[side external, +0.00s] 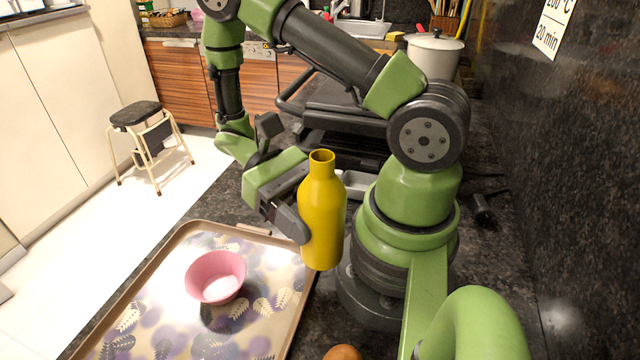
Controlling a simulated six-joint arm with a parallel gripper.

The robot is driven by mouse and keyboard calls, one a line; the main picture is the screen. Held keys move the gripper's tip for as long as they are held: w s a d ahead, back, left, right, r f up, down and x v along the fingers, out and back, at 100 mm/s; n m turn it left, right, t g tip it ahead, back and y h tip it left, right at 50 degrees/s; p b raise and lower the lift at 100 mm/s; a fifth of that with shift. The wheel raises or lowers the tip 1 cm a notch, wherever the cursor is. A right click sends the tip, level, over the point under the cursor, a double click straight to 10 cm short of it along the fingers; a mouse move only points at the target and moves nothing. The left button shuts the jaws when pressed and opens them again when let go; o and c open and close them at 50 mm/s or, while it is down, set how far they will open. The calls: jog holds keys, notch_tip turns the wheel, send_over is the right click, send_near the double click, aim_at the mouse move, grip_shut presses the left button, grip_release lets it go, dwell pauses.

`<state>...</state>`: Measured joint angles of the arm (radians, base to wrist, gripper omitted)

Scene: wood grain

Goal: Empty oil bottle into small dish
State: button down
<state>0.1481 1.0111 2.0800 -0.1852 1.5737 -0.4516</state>
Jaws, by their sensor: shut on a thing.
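A yellow oil bottle (323,215) with an open neck stands upright in my gripper (300,222). My gripper is shut on the bottle's body from the left side. The bottle's base is by the right edge of the tray; I cannot tell whether it is held above the surface. A small pink dish (215,276) sits on the tray, left of and lower in the picture than the bottle. The dish has a pale patch at its bottom. The far finger is partly hidden behind the bottle.
The patterned tray (262,338) with a raised rim lies on the dark counter. A brown round object (343,352) is at the bottom edge. A black grill-like appliance (345,125) and a white pot (433,56) stand behind. A dark wall (570,150) bounds the right.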

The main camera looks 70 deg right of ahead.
jog(key=w+a+r+m+t+y, duration=0.1)
jog(key=w+a+m+t+y, duration=0.2)
jog(key=m+t, duration=0.4)
jog(key=w+a+r+m+t+y, duration=0.1)
jog(key=w+a+m+t+y, duration=0.1)
jog(key=w+m+t+y, duration=0.3)
jog(key=w+m+t, duration=0.2)
jog(key=w+t, duration=0.1)
jog(key=shift+w+a+m, duration=0.25)
jog(key=shift+a+m, duration=0.15)
jog(key=shift+d+r, duration=0.1)
jog(key=shift+s+a+f+m+g, duration=0.2)
jog(key=shift+s+f+m+g, duration=0.2)
jog(key=shift+s+f+m, duration=0.8)
jog(key=shift+s, duration=0.1)
jog(key=shift+s+f+m+y, duration=0.1)
jog(key=shift+s+m+y, duration=0.2)
jog(key=shift+s+m, duration=0.15)
jog(key=shift+a, duration=0.1)
